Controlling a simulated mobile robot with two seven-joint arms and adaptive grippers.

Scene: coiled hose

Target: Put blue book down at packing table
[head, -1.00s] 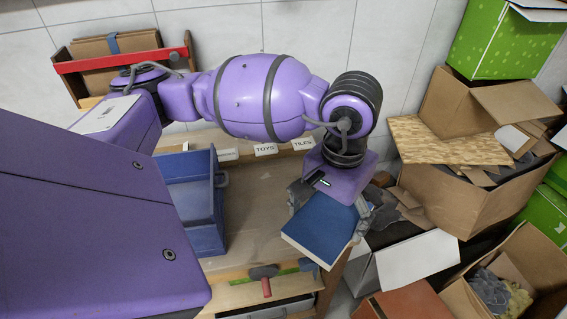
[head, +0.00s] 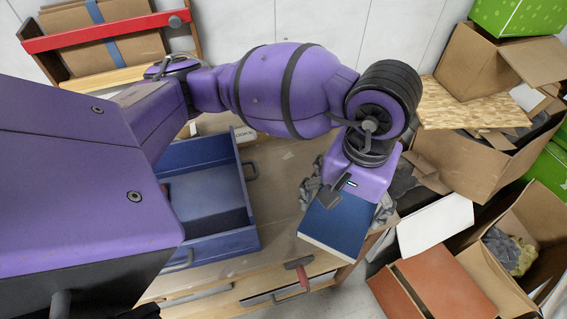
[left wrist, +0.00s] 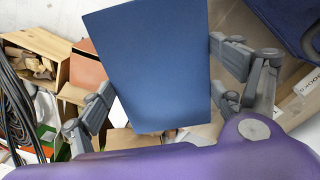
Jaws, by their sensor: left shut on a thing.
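The blue book (head: 340,226) is in my left gripper (head: 346,200), which is shut on it with a finger at each side. The book is held above the right front part of the wooden packing table (head: 276,205), with its far end hidden by my wrist. In the left wrist view the book (left wrist: 150,60) fills the middle between the grey fingers of the gripper (left wrist: 160,90). Whether the book touches the table cannot be told; it looks raised. My right gripper is not in view.
A blue bin (head: 247,240) stands on the table left of the book. A red-handled tool (head: 300,275) is at the table's front edge. Open cardboard boxes (head: 455,150) crowd the right side. Bare tabletop shows between the bin and the book.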

